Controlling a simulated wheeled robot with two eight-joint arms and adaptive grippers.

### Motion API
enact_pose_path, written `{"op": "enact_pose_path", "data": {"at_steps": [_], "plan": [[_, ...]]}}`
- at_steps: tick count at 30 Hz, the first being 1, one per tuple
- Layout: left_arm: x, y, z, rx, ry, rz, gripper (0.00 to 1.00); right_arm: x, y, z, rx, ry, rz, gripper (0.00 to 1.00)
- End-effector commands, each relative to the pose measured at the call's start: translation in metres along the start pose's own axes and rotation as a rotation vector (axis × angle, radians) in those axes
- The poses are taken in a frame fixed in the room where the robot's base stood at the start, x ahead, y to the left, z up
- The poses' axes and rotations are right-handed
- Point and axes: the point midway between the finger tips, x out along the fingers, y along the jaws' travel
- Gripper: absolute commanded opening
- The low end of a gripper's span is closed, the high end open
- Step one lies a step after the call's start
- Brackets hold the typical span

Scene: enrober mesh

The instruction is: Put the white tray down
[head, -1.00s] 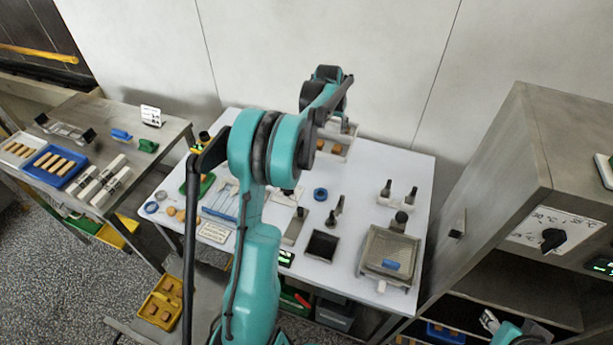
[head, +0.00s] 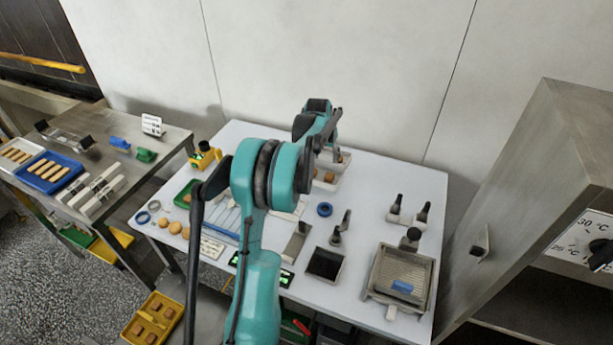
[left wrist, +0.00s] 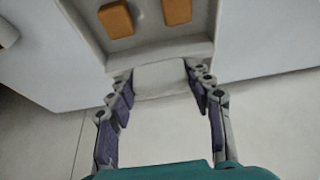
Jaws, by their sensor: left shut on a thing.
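The white tray (head: 333,186) is over the back part of the white table (head: 385,180), partly hidden behind my left arm in the head view. It holds small brown blocks. In the left wrist view, the tray (left wrist: 160,50) shows two orange-brown blocks and a pale tab at its near side. My left gripper (left wrist: 160,82) is shut on that tab, a finger on each side. In the head view, my left gripper (head: 336,150) is mostly hidden by its own wrist. I cannot tell whether the tray touches the table. My right gripper is out of view.
A blue ring (head: 325,209) lies just in front of the tray. A steel cabinet (head: 545,190) stands at the right. The table's back right is bare.

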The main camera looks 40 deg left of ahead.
Motion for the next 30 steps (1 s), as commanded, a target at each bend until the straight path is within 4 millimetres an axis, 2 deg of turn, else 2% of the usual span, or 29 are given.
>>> {"op": "enact_pose_path", "data": {"at_steps": [3, 9, 14, 22, 30], "plan": [[0.018, -0.029, 0.007, -0.004, 0.001, -0.001, 0.01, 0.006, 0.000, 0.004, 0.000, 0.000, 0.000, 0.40], [0.034, -0.059, 0.015, -0.001, 0.001, 0.000, 0.01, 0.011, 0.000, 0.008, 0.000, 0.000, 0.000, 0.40], [0.039, -0.065, 0.017, 0.000, 0.001, 0.001, 0.01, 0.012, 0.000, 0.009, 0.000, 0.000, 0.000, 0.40], [0.073, -0.065, 0.031, 0.001, 0.001, 0.001, 0.01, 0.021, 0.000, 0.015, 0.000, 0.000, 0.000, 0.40], [0.073, -0.065, 0.031, 0.001, 0.000, 0.001, 0.01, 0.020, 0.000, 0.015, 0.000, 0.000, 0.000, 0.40]]}}
